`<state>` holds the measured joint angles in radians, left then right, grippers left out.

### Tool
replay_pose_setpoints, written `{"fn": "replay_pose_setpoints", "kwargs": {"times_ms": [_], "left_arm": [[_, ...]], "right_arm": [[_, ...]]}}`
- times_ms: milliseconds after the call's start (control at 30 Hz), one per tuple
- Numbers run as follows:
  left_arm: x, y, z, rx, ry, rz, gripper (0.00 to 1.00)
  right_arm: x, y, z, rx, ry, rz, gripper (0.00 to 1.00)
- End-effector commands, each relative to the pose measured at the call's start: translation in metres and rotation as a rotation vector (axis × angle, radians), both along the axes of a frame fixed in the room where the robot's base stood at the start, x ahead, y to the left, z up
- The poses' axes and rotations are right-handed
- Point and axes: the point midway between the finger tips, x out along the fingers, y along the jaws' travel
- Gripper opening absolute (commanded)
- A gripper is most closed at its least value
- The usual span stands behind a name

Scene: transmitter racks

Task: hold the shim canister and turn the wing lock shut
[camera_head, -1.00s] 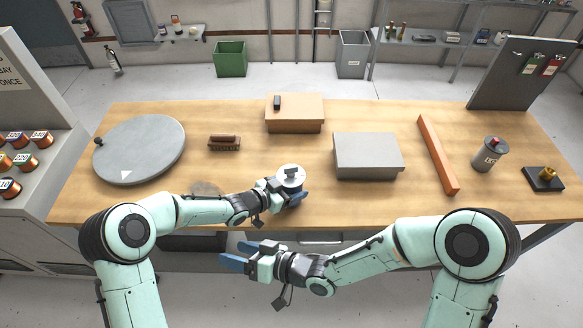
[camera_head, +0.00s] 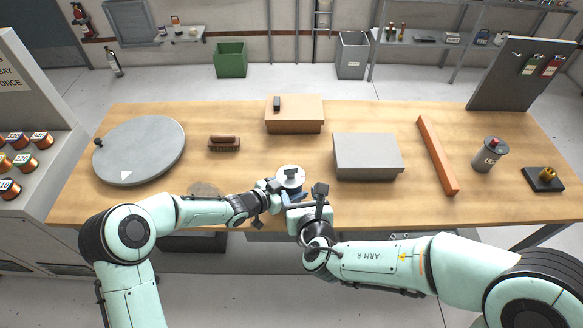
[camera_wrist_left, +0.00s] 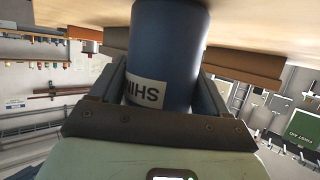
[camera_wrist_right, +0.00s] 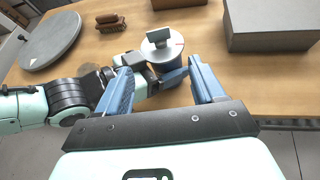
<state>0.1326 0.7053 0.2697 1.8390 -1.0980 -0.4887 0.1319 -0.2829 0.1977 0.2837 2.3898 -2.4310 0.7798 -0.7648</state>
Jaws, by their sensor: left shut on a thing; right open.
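The shim canister has a blue body and a pale round lid (camera_head: 290,180). It stands near the table's front edge. The wing lock (camera_wrist_right: 160,31) is a grey upright tab on the lid; a small red mark shows on the lid's right side. My left gripper (camera_wrist_left: 163,88) is shut on the blue body (camera_wrist_left: 168,45), whose white label is partly hidden. My right gripper (camera_wrist_right: 160,72) is open and empty, just in front of the canister, its fingers pointing at it. In the head view the right gripper (camera_head: 296,202) hides part of the canister's body.
A grey box (camera_head: 367,155) stands right of the canister and a brown box (camera_head: 294,118) behind it. A brush (camera_head: 224,143) and a grey disc (camera_head: 140,150) lie to the left. An orange bar (camera_head: 437,155) and a grey canister (camera_head: 489,155) are farther right.

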Motion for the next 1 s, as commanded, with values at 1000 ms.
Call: {"fn": "replay_pose_setpoints", "kwargs": {"times_ms": [1000], "left_arm": [[0.0,0.0,0.002,-0.002,-0.003,0.0,0.3]], "right_arm": [[0.113,0.021,-0.033,-0.042,-0.064,0.017,0.68]]}}
